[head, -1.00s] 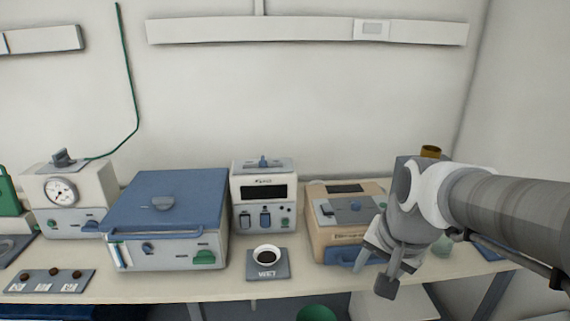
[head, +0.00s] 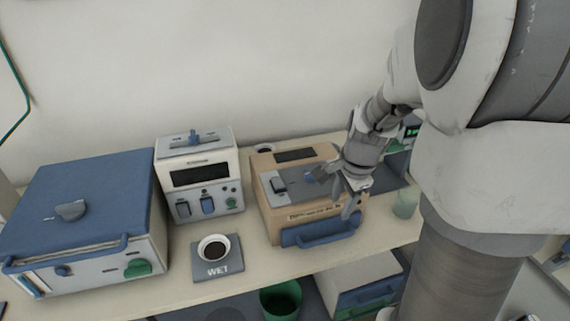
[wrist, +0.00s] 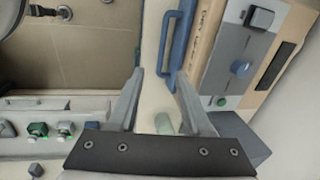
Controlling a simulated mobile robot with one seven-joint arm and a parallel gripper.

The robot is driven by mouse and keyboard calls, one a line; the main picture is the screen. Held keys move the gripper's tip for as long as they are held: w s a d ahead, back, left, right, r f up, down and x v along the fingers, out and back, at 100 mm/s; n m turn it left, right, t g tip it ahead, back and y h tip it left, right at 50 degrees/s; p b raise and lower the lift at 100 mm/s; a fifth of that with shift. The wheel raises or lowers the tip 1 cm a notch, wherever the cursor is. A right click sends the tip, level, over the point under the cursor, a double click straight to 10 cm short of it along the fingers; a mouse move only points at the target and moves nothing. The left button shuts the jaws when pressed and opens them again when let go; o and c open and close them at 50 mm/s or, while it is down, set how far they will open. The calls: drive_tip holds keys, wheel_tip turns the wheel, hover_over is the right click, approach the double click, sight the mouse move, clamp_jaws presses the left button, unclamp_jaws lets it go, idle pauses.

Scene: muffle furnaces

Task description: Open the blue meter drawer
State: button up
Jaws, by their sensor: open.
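The tan meter (head: 262,205) stands on the bench with a grey top panel and a dark display. Its blue drawer (head: 305,236) is on the lower front, with a blue bar handle, and looks closed. In the wrist view the blue handle (wrist: 176,42) lies just beyond the fingertips, near the right finger. My gripper (head: 343,200) is open and empty, above the right front part of the meter; its two spread fingers also show in the wrist view (wrist: 159,76). I cannot tell whether a finger touches the meter.
A pale green cup (head: 406,204) stands right of the meter. A dark-filled cup (head: 214,249) sits on a grey WET pad left of it. A white instrument (head: 196,180) and blue-lidded furnace (head: 80,200) stand further left. A green bin (head: 281,302) is below the bench front.

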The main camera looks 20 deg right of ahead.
drive_tip(key=w, duration=0.1)
drive_tip(key=b, duration=0.3)
approach(327, 239)
drive_tip(key=x, duration=0.8)
drive_tip(key=shift+d+f, duration=0.1)
clamp_jaws()
idle(1.1)
